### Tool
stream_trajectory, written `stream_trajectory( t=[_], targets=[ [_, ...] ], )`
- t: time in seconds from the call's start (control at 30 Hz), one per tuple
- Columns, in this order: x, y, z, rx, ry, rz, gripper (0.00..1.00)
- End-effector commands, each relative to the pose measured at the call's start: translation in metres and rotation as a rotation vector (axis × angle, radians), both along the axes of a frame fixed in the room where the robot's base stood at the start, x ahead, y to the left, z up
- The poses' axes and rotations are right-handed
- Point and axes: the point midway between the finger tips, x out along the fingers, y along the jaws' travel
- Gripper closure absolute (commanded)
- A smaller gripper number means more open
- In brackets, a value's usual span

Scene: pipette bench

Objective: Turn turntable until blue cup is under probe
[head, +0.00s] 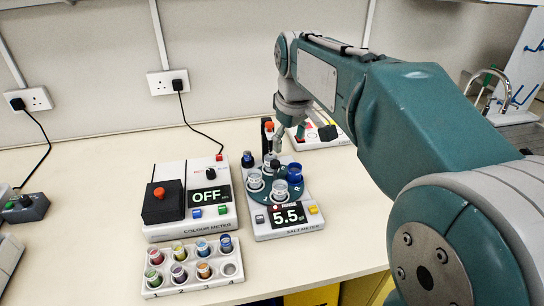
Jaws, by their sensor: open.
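The salt meter (262,234) stands mid-bench, its display reading 5.5. On it is a dark teal turntable (266,198) marked with a letter R. The blue cup (295,174) sits at the turntable's right side. Clear cups (280,190) (254,181) sit at its front and left. A black post (266,134) rises behind the turntable. The probe tip is too small to make out, so I cannot tell which cup is under it. My gripper (302,134) is open and empty, above and behind the turntable, apart from the blue cup.
The colour meter (222,220), reading OFF, stands left of the salt meter. A white rack (190,288) of small coloured vials is in front of it. A white device with a red button (300,132) is behind my gripper. Bench front right of the rack is clear.

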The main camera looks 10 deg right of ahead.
Motion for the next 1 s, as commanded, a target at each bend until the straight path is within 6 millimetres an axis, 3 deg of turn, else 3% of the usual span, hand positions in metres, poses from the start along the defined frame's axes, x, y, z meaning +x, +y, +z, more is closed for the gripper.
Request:
stream_trajectory(
  t=[0.2,0.6,0.8,1.0],
  targets=[
    [0.044,0.000,-0.011,-0.015,0.060,0.090,0.24],
    [0.113,0.001,-0.045,-0.029,0.162,0.255,0.24],
    [0.129,0.001,-0.057,-0.030,0.188,0.303,0.24],
    [0.130,0.001,-0.068,-0.029,0.193,0.308,0.24]
  ],
)
